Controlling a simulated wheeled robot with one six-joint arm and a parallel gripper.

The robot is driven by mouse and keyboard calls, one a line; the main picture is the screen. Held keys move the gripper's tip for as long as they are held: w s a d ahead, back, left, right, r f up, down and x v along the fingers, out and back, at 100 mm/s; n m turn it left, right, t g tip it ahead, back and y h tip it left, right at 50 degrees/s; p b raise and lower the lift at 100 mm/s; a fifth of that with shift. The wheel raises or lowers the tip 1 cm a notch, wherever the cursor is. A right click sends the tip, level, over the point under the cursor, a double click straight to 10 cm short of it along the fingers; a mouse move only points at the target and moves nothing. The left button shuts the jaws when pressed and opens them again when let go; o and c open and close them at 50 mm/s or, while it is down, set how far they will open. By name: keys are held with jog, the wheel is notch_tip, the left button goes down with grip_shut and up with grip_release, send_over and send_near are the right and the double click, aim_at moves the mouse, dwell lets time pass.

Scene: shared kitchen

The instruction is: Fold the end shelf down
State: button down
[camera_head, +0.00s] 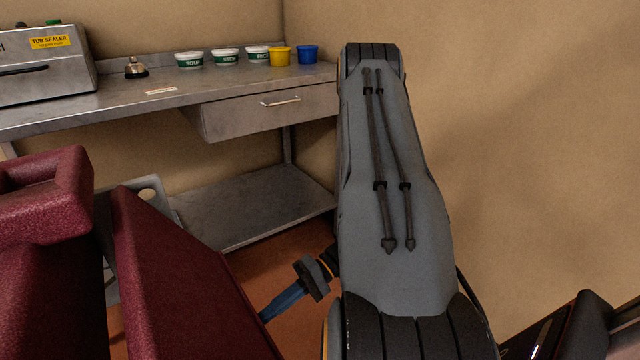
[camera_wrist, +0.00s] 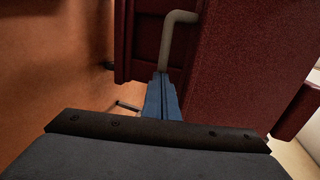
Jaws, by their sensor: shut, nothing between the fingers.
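A dark red slab, which looks like the end shelf (camera_head: 180,285), slants across the lower left in the head view, beside a dark red body (camera_head: 45,290). In the wrist view the dark red slab (camera_wrist: 240,65) fills the right side. A grey bent bar (camera_wrist: 168,38) stands against a dark red panel at the top centre. My gripper (camera_head: 268,314) is shut and empty, its blue fingers low beside the slab's right edge. In the wrist view the closed fingers (camera_wrist: 161,80) point at the bar's lower end; whether they touch it I cannot tell.
A steel counter (camera_head: 165,103) with a drawer (camera_head: 265,110) and a lower shelf (camera_head: 255,205) stands behind. Several tubs, a bell (camera_head: 135,68) and a tub sealer (camera_head: 45,70) sit on it. Orange-brown floor (camera_head: 285,255) shows between counter and arm. A bare wall is at right.

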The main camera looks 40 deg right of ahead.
jog(key=a+f+y+b, duration=0.2)
jog(key=a+f, duration=0.1)
jog(key=a, duration=0.2)
jog(key=shift+w+a+f+b, duration=0.15)
jog(key=shift+w+b, duration=0.15)
jog(key=shift+a, duration=0.1)
jog(key=shift+s+d+r, duration=0.1)
jog(key=shift+d+r, duration=0.1)
jog(key=shift+d, duration=0.45)
jog(key=s+d+r+p, duration=0.1)
jog(key=d+r, duration=0.1)
jog(key=d, duration=1.1)
jog(key=shift+s, duration=0.25)
jog(key=shift+d, duration=0.1)
